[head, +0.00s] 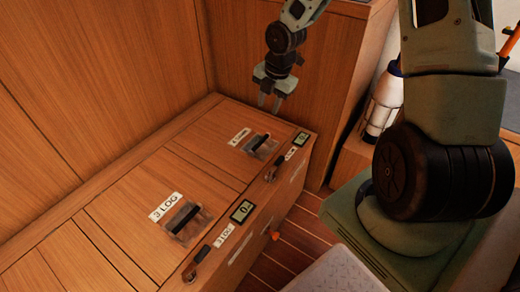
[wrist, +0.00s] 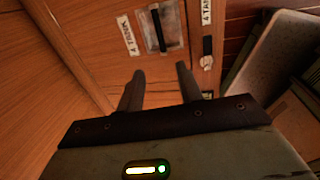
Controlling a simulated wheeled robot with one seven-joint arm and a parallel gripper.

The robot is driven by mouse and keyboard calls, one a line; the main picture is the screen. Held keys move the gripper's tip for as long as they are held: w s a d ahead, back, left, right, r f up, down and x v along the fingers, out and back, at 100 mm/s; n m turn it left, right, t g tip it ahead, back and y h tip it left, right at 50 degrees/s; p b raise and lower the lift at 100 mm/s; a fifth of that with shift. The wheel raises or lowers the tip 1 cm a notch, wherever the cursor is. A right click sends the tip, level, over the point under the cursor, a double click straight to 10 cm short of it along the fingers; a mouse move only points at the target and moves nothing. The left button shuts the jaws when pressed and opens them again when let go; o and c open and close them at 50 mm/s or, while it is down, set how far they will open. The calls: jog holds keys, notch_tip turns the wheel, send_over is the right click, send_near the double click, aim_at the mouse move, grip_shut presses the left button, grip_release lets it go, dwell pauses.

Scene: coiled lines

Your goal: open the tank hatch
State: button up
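The tank hatch (head: 207,150) is a wooden panel in the top of the bench, lying flat and closed. Its black bar handle (head: 258,142) sits in a pale recessed plate, beside a white label (head: 239,136). In the wrist view the label (wrist: 126,36) reads "4 TANK", and the handle (wrist: 157,29) is ahead of the fingertips. A small dark latch (head: 271,173) is on the bench front by this hatch; it also shows in the wrist view (wrist: 207,52). My gripper (head: 270,103) is open and empty, above the hatch's far part, apart from the handle.
A second hatch labelled "3 LOG" (head: 135,192) with its own handle (head: 184,215) and latch (head: 196,265) lies nearer. Small displays (head: 242,211) sit by each hatch. Wooden walls (head: 100,80) close off the left and back. A white-and-grey canister (head: 381,105) stands at right.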

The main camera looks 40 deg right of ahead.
aim_at(259, 143)
jog(key=w+f+b, duration=0.1)
jog(key=f+b, duration=0.1)
jog(key=f, duration=0.3)
jog(key=w+f+b, duration=0.1)
jog(key=f+b, duration=0.2)
jog(key=f, duration=0.3)
jog(key=w+a+f+b, duration=0.1)
jog(key=f+b, duration=0.2)
jog(key=f, duration=0.3)
jog(key=shift+w+f, duration=0.1)
grip_shut()
